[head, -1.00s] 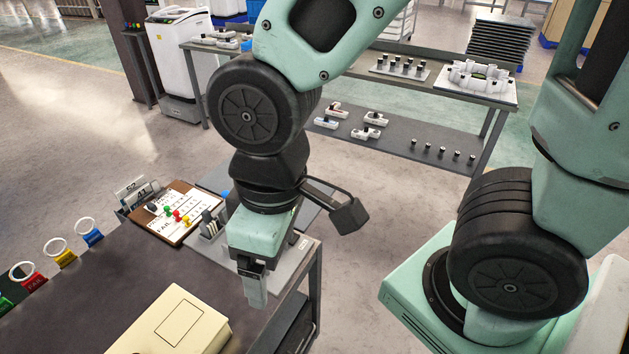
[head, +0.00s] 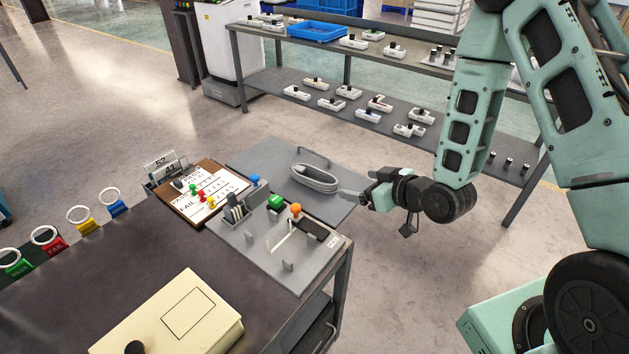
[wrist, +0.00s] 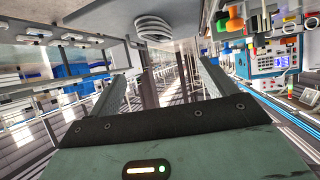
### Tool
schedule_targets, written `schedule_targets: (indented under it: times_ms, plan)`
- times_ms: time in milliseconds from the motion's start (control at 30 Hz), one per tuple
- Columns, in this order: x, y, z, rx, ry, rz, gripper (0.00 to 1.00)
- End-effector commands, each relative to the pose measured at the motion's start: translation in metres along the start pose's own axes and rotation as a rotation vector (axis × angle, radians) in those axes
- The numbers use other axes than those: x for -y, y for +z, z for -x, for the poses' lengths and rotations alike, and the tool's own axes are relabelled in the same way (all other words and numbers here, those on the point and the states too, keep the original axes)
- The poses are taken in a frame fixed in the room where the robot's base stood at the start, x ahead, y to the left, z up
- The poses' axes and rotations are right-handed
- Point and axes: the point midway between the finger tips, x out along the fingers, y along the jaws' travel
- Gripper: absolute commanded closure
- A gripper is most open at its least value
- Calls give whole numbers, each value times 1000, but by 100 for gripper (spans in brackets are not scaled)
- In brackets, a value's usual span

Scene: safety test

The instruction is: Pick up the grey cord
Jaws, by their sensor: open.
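The grey cord (head: 315,179) is a coiled bundle lying on a flat grey plate (head: 270,160) at the far right corner of the dark workbench. In the wrist view the cord (wrist: 153,27) shows at the top centre, beyond the fingertips. My gripper (head: 350,194) is level, just right of the cord, with its fingers pointing left toward it. In the wrist view my gripper's two fingers (wrist: 168,80) are spread apart with nothing between them. In the head view the cord and the fingertips look close; I cannot tell the exact gap.
A grey test fixture (head: 285,250) with green, orange and blue knobs stands in front of the plate. A clipboard (head: 203,192) with coloured pegs lies left. A cream box (head: 172,318) sits nearer. A shelf table (head: 380,110) with several white devices stands behind.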

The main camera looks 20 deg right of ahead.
Motion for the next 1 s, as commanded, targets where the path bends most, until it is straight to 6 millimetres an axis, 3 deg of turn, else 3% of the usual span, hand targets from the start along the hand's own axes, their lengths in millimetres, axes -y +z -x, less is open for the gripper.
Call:
schedule_targets:
  times_ms: [167,533,867,1000]
  plan:
    - [-1,-1,-24,-12,2,-2,16]
    - [-2,-2,-99,-11,3,-2,16]
    - [-3,-2,-127,-10,3,-3,16]
    - [-6,-4,-147,-10,3,-3,16]
